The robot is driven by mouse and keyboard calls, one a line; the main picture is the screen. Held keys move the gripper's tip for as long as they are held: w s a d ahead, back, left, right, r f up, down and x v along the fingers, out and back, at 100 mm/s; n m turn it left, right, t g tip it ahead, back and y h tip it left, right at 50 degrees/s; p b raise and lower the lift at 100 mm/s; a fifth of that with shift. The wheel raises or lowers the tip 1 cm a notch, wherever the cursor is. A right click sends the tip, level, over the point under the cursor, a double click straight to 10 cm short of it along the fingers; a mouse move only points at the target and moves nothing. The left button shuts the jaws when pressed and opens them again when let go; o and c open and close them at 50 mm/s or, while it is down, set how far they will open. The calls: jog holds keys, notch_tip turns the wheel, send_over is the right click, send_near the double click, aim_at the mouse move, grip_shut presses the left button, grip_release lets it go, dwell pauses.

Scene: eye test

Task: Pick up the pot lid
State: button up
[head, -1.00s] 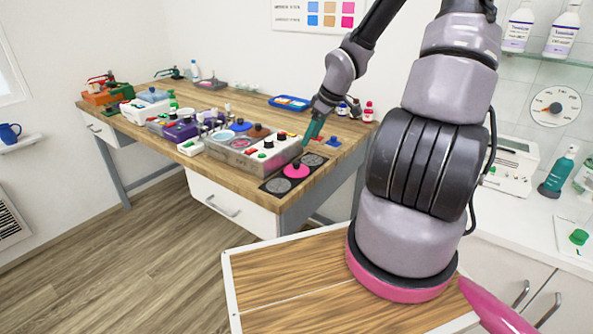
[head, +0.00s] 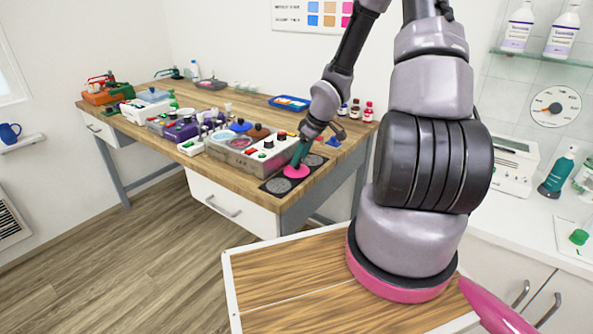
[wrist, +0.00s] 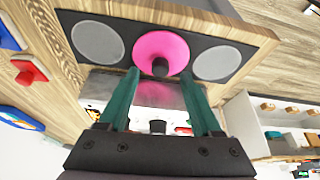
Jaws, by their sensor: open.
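The pot lid is a round pink disc with a black knob. In the head view the pot lid (head: 294,172) lies flat on a dark panel at the table's near right end. In the wrist view the pot lid (wrist: 176,50) is at top centre, its knob just beyond the fingertips and roughly midway between them. My gripper (head: 298,160) reaches down over the lid and partly hides it, including the knob, in the head view. In the wrist view my gripper (wrist: 160,75) has its two green fingers apart with nothing held. I cannot tell whether they touch the lid.
The dark panel (wrist: 126,25) has a grey disc on each side of the lid. A grey box with knobs and buttons (head: 245,152) stands close on the left. A blue tray (head: 290,102) and small bottles (head: 368,112) are further back. Table edges are close by.

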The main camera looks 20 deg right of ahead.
aim_at(297, 167)
jog(key=shift+x, duration=1.25)
grip_shut()
